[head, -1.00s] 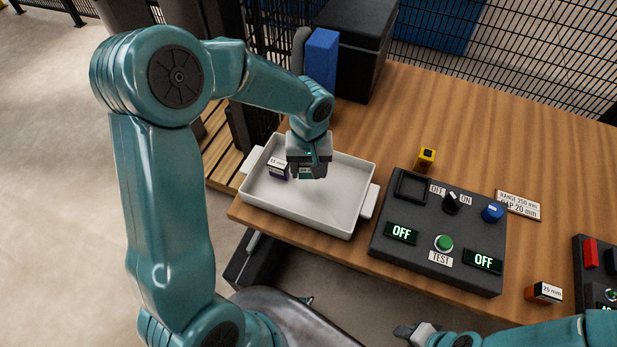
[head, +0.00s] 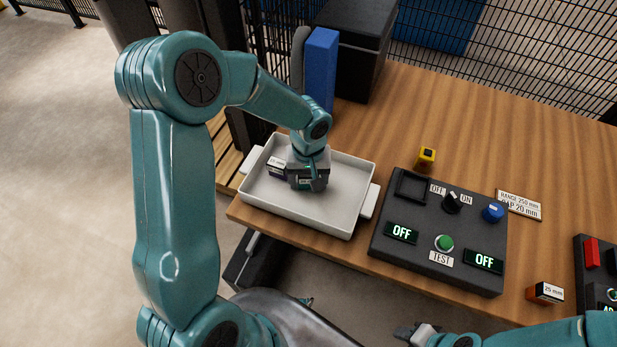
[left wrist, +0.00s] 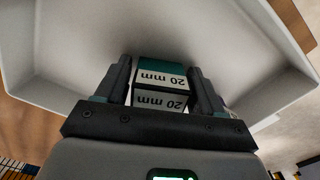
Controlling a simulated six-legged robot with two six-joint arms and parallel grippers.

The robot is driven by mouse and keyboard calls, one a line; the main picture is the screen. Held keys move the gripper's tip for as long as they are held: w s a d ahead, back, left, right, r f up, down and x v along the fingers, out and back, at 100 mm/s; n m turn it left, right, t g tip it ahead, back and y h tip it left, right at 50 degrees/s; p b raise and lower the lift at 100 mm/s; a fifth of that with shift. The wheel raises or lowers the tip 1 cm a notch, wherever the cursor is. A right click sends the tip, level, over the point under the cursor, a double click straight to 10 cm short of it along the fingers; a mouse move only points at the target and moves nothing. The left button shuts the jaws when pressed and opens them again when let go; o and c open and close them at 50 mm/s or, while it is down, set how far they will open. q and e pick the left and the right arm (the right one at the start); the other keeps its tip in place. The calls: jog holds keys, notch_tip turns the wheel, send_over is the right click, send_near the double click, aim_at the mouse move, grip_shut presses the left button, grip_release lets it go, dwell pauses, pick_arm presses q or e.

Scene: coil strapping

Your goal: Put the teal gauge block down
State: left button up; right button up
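The teal gauge block (left wrist: 160,77), marked 20 mm, is between the fingers of my left gripper (left wrist: 160,88) in the left wrist view, with a finger close against each side. In the head view my left gripper (head: 308,185) points down, low inside the left half of the white tray (head: 345,203), and largely hides the block. I cannot tell whether the block touches the tray floor. My right gripper (head: 415,333) is at the bottom edge of the head view, away from the tray; its finger opening is unclear.
Another labelled block (head: 276,167) stands in the tray just left of my left gripper. The tray's right side is clear. To its right are a dark control panel (head: 425,255), a yellow block (head: 425,158) and a 25 mm block (head: 544,292). A blue upright box (head: 321,70) stands behind.

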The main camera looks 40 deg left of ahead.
pick_arm(q)
jog(key=shift+r, duration=0.1)
notch_tip(320, 180, up, 12)
jog(key=shift+f+p, duration=0.25)
jog(key=shift+p, duration=0.2)
jog(key=shift+r, duration=0.35)
